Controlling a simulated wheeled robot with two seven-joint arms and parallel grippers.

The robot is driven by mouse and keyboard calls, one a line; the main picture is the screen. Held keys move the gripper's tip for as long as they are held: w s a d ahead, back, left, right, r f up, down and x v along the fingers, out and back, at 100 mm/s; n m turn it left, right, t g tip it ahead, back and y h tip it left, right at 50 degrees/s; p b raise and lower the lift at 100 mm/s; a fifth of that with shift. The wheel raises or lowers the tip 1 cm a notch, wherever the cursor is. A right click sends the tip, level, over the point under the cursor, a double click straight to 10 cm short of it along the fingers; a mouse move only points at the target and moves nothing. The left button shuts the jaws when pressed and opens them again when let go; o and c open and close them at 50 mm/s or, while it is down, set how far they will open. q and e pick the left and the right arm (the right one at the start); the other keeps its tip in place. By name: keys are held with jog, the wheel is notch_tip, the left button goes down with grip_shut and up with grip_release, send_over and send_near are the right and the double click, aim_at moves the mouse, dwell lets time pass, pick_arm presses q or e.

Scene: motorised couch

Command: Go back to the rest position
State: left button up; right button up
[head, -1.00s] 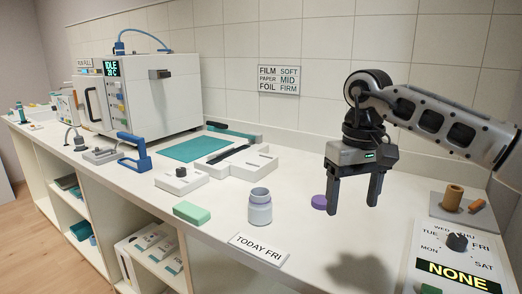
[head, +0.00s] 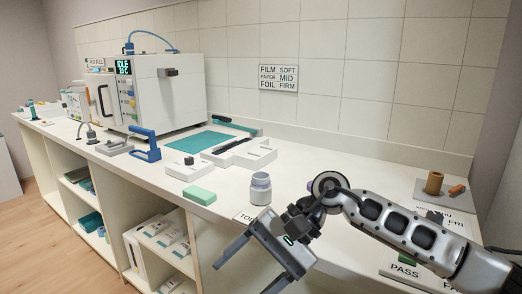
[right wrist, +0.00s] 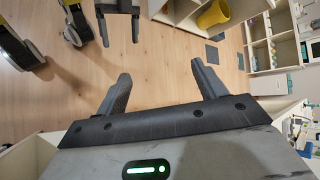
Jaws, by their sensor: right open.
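My right gripper (head: 243,278) hangs in front of the counter's front edge in the head view, low and tilted, with its fingers pointing down and left. Its two fingers are spread with nothing between them. In the right wrist view the same open fingers (right wrist: 161,70) stand over the wooden floor. My left gripper (right wrist: 119,32) shows at the top of the right wrist view, with two dark fingers apart and empty. It is not in the head view.
The white counter (head: 300,205) holds a white jar (head: 260,188), a green block (head: 199,195) and a white machine (head: 155,95). Open shelves (head: 165,240) lie below. In the right wrist view a yellow bin (right wrist: 213,15) stands beyond the open floor (right wrist: 165,50).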

jog(key=s+a+r+m+t+y, duration=0.1)
jog(key=s+a+r+m+y, duration=0.4)
jog(key=m+y, duration=0.7)
jog(key=w+d+f+n+t+h, duration=0.2)
jog(key=d+f+n+t+h, duration=0.4)
jog(key=n+t, duration=0.7)
jog(key=w+d+f+n+t+h, duration=0.2)
jog(key=d+f+n+t+h, duration=0.4)
jog(key=n, duration=1.3)
jog(key=s+d+f+m+g+h, duration=0.2)
jog(key=s+d+f+m+h, duration=0.1)
jog(key=s+f+m, duration=0.3)
jog(key=s+d+f+m+g+h, duration=0.3)
jog(key=s+d+f+m, duration=0.3)
jog(key=f+m, duration=0.3)
jog(key=shift+s+f+m, duration=0.4)
jog(key=shift+f, duration=0.3)
